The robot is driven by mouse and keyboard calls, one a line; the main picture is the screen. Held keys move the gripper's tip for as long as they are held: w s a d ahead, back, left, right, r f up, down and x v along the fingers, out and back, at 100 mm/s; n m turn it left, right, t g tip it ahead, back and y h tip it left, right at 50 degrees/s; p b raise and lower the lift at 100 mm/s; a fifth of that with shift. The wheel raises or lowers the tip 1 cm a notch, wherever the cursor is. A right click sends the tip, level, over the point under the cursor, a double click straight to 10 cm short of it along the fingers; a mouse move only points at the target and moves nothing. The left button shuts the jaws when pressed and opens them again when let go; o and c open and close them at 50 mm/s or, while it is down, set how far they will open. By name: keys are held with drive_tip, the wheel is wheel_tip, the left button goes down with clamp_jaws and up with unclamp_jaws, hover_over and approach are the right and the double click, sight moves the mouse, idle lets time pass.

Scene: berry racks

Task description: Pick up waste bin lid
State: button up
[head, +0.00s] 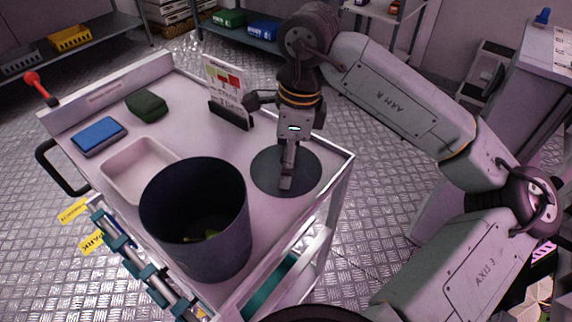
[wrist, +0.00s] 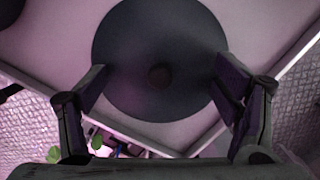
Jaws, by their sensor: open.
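The waste bin lid is a dark round disc (head: 262,172) lying flat on the white cart top, right of the bin. In the wrist view the lid (wrist: 150,40) shows a small round knob (wrist: 159,76) at its centre. The dark waste bin (head: 196,218) stands upright and uncovered, with something yellow-green inside. My gripper (head: 287,183) points down over the lid. In the wrist view its two fingers (wrist: 165,90) are spread wide on either side of the knob, and nothing is between them. Whether the fingertips touch the lid cannot be told.
The cart (head: 188,100) also holds a pink tray (head: 118,176), a blue pad (head: 98,134), a green block (head: 146,104) and a sign in a stand (head: 226,88) close behind my gripper. The cart's right edge runs close beside the lid.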

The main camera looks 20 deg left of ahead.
drive_tip(key=shift+s, duration=0.1)
drive_tip(key=c, duration=1.3)
drive_tip(key=shift+c, duration=0.5)
